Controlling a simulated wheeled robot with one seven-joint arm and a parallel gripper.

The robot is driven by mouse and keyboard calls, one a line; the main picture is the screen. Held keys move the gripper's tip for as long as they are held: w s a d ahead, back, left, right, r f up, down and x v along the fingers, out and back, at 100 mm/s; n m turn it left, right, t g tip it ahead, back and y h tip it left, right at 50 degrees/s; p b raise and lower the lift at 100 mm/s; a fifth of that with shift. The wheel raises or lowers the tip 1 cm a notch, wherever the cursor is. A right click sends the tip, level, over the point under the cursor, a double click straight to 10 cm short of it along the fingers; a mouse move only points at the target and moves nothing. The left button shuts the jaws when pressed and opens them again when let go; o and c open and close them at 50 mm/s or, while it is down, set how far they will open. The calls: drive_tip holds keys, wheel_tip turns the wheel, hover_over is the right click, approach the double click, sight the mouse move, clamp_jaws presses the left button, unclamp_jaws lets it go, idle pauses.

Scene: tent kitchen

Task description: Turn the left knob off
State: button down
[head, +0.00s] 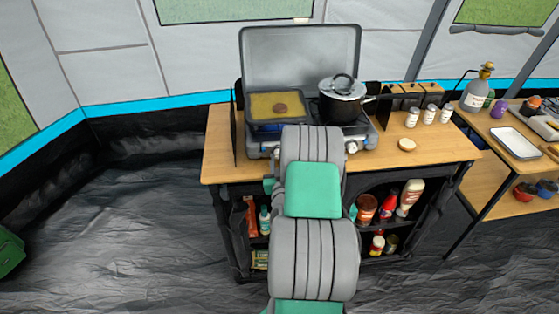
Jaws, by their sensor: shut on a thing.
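A grey camping stove (300,58) with its lid raised stands on the wooden table. One knob (352,147) shows on the right of its front panel. My grey and teal arm reaches up the middle of the view to the stove's front and covers much of that panel. The left knob cannot be made out clearly beside the arm. My gripper is hidden behind my own arm, so its fingers and any contact with the knob do not show.
A pan of yellow food (262,106) sits on the left burner, and a black pot (342,98) with a lid on the right one. Several small jars (429,114) and a round pale item (407,144) stand right of the stove. The table's left front (220,170) is clear.

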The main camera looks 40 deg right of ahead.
drive_tip(key=shift+m, duration=0.3)
drive_tip(key=m+p, duration=0.1)
drive_tip(key=m, duration=0.3)
drive_tip(key=shift+r+m, duration=0.15)
drive_tip(key=shift+m, duration=0.15)
drive_tip(key=m, duration=0.5)
drive_tip(key=shift+w+a, duration=0.1)
drive_tip(key=m, duration=0.5)
drive_tip(key=shift+y, duration=0.4)
drive_tip(key=m, duration=0.5)
drive_tip(key=shift+r+m+y, duration=0.15)
drive_tip(key=shift+m+y, duration=0.15)
drive_tip(key=shift+m, duration=0.1)
drive_tip(key=c, duration=1.1)
unclamp_jaws()
drive_tip(key=shift+o, duration=0.2)
